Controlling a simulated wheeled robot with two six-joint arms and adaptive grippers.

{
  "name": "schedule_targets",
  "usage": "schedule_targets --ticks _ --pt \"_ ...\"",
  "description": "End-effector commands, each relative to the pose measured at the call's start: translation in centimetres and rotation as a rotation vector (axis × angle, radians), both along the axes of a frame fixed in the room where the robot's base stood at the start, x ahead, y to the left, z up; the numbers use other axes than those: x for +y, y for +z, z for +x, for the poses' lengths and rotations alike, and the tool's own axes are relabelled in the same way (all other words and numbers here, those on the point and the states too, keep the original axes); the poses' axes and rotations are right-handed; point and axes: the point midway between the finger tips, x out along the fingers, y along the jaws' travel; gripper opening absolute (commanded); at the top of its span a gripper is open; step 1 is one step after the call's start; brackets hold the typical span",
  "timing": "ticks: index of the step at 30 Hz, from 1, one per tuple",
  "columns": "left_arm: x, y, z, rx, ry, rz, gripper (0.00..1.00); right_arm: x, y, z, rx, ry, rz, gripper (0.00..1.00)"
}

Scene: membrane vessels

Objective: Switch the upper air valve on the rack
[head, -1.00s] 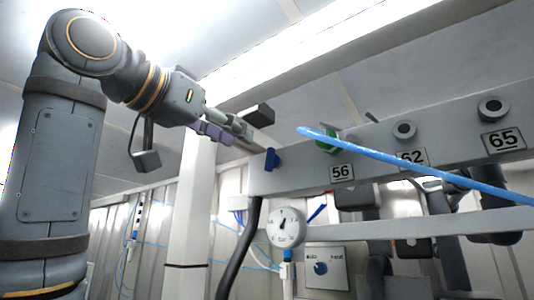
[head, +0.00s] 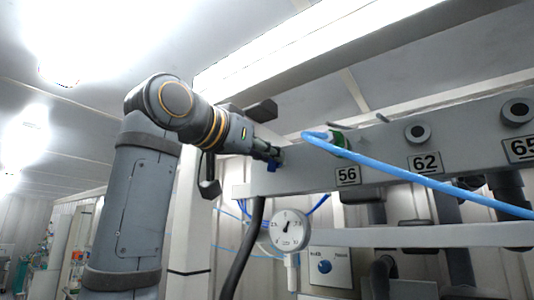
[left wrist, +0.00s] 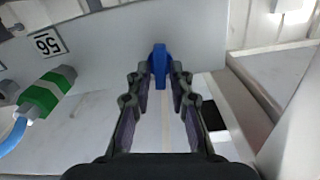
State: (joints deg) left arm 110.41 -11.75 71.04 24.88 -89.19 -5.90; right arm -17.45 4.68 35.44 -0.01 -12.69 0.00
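The blue valve handle (head: 273,167) sits at the left end of the rack's upper grey beam (head: 300,179), left of the label 56. In the head view my left gripper (head: 277,154) is at this handle and partly hides it. In the left wrist view the blue handle (left wrist: 159,66) stands upright between the tips of my left gripper (left wrist: 162,75). The fingers are apart, one on each side of the handle, with no clear grip on it. My right gripper is not in view.
A blue hose (head: 420,179) runs from a green-banded fitting (head: 342,143) across the beam's front. A round gauge (head: 289,229) and a panel with a blue knob (head: 324,267) are below. Labels 56, 62 and 65 mark the beam. A white post (head: 190,240) stands left of the rack.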

Motion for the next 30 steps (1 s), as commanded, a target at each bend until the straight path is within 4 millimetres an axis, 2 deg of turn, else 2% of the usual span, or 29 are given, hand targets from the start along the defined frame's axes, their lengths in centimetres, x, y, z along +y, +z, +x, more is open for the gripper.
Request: schedule_targets --ticks 1,3,17,30 --pt "-0.03 -0.04 0.05 0.002 -0.001 0.0 0.08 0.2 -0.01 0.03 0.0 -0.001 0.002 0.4" --pt "-0.03 -0.04 0.04 0.002 -0.001 0.0 0.0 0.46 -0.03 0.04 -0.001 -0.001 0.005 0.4" --pt "-0.06 -0.09 0.03 -0.029 -0.001 0.044 0.0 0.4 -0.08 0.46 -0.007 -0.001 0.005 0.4" --pt "-0.19 -0.21 -0.05 -0.233 -0.001 0.326 0.0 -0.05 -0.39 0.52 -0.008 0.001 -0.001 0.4"
